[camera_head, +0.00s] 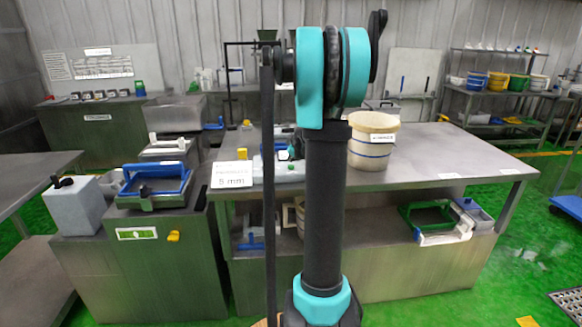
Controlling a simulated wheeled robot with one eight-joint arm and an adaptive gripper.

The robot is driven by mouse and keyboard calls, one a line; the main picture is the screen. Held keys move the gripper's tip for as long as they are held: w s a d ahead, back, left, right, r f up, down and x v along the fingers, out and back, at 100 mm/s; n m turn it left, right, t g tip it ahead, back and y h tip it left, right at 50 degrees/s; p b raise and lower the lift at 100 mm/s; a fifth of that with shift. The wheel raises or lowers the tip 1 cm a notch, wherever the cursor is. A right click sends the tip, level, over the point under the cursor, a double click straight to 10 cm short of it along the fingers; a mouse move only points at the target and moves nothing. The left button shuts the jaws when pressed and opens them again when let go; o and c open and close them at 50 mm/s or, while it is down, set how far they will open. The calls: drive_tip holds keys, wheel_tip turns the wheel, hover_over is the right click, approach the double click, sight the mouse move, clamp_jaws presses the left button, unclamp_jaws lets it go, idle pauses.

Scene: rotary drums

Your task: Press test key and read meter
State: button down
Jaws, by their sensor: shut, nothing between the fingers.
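My arm, dark with teal joints, stands upright in the middle of the head view and hides part of the steel table (440,160). I cannot make out my gripper's fingers. A grey device (290,172) with a small white part on top sits on the table's left half, partly behind my arm. A white sign (232,175) reading "5 mm" stands at its left. I cannot tell a test key or a meter face apart at this size.
A cream bucket (372,140) stands on the table right of my arm. A steel cabinet (160,265) with a blue-rimmed tray (155,184) and a grey box (75,207) is at left. Shelves with buckets (497,82) are back right.

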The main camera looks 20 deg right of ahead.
sight(291, 166)
drive_tip(key=shift+r, duration=2.55)
drive_tip(key=s+a+f+m+g, duration=0.1)
drive_tip(key=s+a+f, duration=0.5)
drive_tip(key=s, duration=0.6)
drive_tip(key=s+a+f+m+g, duration=0.2)
drive_tip(key=s+a+f+m, duration=0.2)
drive_tip(key=s, duration=0.9)
drive_tip(key=s+a+f+m+g, duration=0.2)
drive_tip(key=s+a+f+m, duration=0.1)
drive_tip(key=s+a+f, duration=0.4)
drive_tip(key=s+a, duration=0.3)
drive_tip(key=s, duration=0.2)
drive_tip(key=shift+s+a+f+y, duration=0.15)
drive_tip(key=shift+a+f+y, duration=0.25)
